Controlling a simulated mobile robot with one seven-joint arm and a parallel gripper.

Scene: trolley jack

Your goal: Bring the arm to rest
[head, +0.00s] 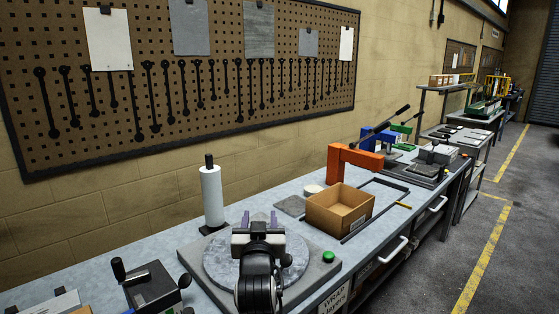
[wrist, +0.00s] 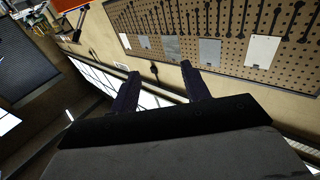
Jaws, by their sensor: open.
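My gripper (head: 259,219) is open and empty, with its two purple fingers spread and raised at the end of my arm. In the head view it stands low in the picture, in front of a round grey disc (head: 216,264) on a square slab. My arm hides part of the disc. In the wrist view both dark fingers of my gripper (wrist: 160,80) stand apart with nothing between them. Behind them are the wall and the pegboard (wrist: 222,38), seen tilted.
On the workbench, a white roll (head: 212,195) stands upright at the left. An open cardboard box (head: 341,212) sits right of my gripper, by an orange clamp-like tool (head: 353,160). A green button (head: 328,256) is on the slab. A dark press-like device (head: 150,290) stands at the lower left.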

